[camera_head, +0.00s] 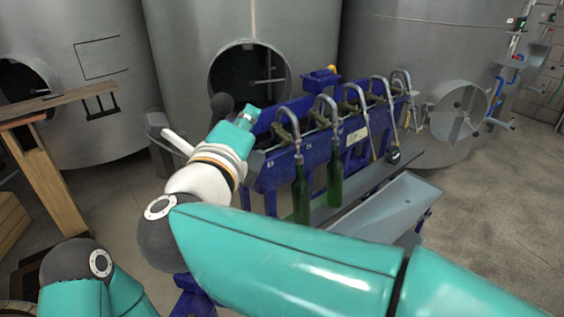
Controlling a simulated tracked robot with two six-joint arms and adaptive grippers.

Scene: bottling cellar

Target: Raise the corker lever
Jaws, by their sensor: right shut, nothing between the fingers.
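My right arm comes in from the lower right and bends at its elbow toward the back. Its wrist is in front of the left end of the blue bottling machine. My right gripper (246,118) is only partly visible at the wrist's far end; it is shut, with nothing seen in it. A pale grey bar (177,142) slants out behind my arm at the left; I cannot tell whether it is the corker lever. The corker cannot be made out clearly, and my arm covers much of that area. My left arm shows at the lower left, its gripper out of view.
The blue filling machine (322,146) has several curved spouts and two green bottles (302,196), (335,180) hanging under them. A grey metal trough (398,207) stands before it. Large steel tanks (235,28) line the back. A wooden bench (45,165) is at the left. Floor at right is clear.

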